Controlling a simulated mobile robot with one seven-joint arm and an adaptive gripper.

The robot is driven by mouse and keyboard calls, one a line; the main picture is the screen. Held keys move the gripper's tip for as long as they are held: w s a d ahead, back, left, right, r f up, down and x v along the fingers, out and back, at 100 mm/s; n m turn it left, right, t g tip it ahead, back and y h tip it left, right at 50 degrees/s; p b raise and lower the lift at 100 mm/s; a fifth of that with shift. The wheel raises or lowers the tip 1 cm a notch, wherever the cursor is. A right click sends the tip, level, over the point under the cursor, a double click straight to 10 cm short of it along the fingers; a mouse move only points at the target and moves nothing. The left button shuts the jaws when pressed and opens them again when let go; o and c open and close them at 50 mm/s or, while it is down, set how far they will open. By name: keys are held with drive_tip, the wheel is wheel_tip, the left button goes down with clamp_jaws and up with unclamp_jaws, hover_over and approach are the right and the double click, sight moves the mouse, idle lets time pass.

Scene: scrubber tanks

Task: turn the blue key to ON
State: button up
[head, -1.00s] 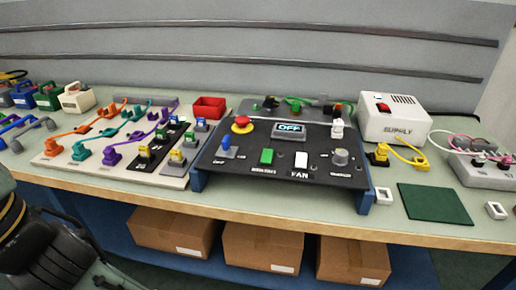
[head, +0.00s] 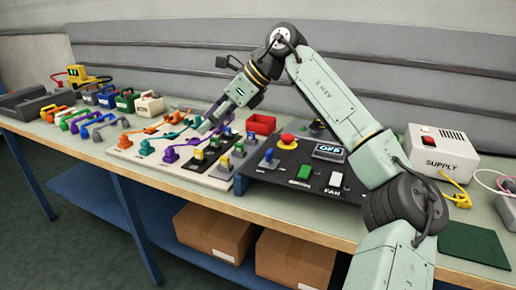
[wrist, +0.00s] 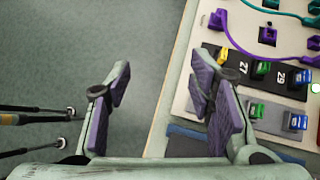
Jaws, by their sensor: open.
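The blue key (head: 268,155) sits upright in a grey switch block at the left side of the black control panel (head: 294,169) in the head view. The panel's display (head: 328,151) reads OFF. My gripper (head: 209,120) is open and empty, left of the panel, over the boards of connectors. In the wrist view my gripper (wrist: 165,95) has its purple-padded fingers wide apart, with the bench edge and floor between and below them. I cannot make out the panel's blue key in the wrist view.
A board of numbered switches with yellow, green and blue handles (wrist: 261,70) lies right of my fingers. A red emergency button (head: 288,139), green switch (head: 304,172) and white FAN switch (head: 335,179) are near the key.

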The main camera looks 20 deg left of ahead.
sight(271, 151)
drive_tip(key=w+d+m+t+h, duration=0.15)
drive_tip(key=w+d, duration=0.25)
drive_tip(key=d, duration=0.4)
drive_tip(key=w+d+m+t+h, duration=0.1)
drive_tip(key=w+d+t+h, duration=0.1)
drive_tip(key=w+d, duration=0.45)
drive_tip(key=shift+g, duration=0.25)
drive_tip(key=x, duration=0.3)
drive_tip(key=s+d+p+x, duration=0.1)
drive_tip(key=x, duration=0.2)
drive_tip(key=s+x, duration=0.1)
drive_tip(key=x, duration=0.3)
drive_tip(key=shift+d+f, duration=0.2)
drive_tip(key=shift+f, duration=0.2)
drive_tip(key=shift+h, duration=0.25)
clamp_jaws()
